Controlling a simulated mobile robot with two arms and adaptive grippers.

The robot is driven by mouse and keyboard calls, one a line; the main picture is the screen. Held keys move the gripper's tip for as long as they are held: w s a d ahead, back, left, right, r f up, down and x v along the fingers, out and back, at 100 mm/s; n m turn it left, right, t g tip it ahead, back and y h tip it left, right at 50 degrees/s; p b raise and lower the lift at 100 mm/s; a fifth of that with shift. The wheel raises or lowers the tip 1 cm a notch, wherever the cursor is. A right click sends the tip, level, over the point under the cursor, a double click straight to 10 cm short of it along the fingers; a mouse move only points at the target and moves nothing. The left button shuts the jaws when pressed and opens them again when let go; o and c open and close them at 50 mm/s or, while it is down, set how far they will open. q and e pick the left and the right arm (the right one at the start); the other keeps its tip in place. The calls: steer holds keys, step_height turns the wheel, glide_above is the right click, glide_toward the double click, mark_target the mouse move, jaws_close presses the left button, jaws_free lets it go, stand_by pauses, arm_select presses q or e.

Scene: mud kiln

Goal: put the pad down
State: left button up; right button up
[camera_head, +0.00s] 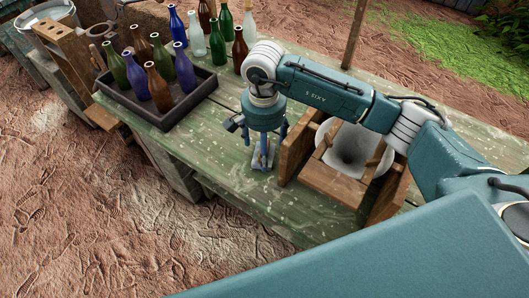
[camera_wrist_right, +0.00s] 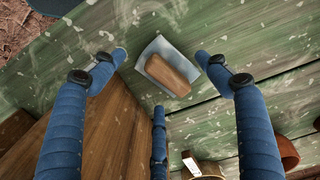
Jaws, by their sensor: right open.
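The pad (camera_wrist_right: 168,68) is a pale grey plate with a wooden block handle on top. It appears to lie flat on the green, worn tabletop (camera_head: 228,158). In the head view the pad (camera_head: 263,160) is partly hidden under my right gripper (camera_head: 262,154). The gripper points down over it, close to the table's front edge. In the right wrist view my right gripper (camera_wrist_right: 160,72) is open, with its blue fingers spread around the pad and a visible gap on either side of it. My left gripper is not in view.
A dark tray (camera_head: 170,118) of coloured bottles stands left of the gripper, with more bottles behind it. A wooden frame (camera_head: 335,185) with a white bowl-like part (camera_head: 352,145) stands close on the right. The table is clear between tray and pad.

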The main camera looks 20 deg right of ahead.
step_height(320, 180, up, 8)
steer(key=shift+w+r+b, duration=0.1)
steer(key=shift+b, duration=0.8)
steer(key=shift+r, duration=0.55)
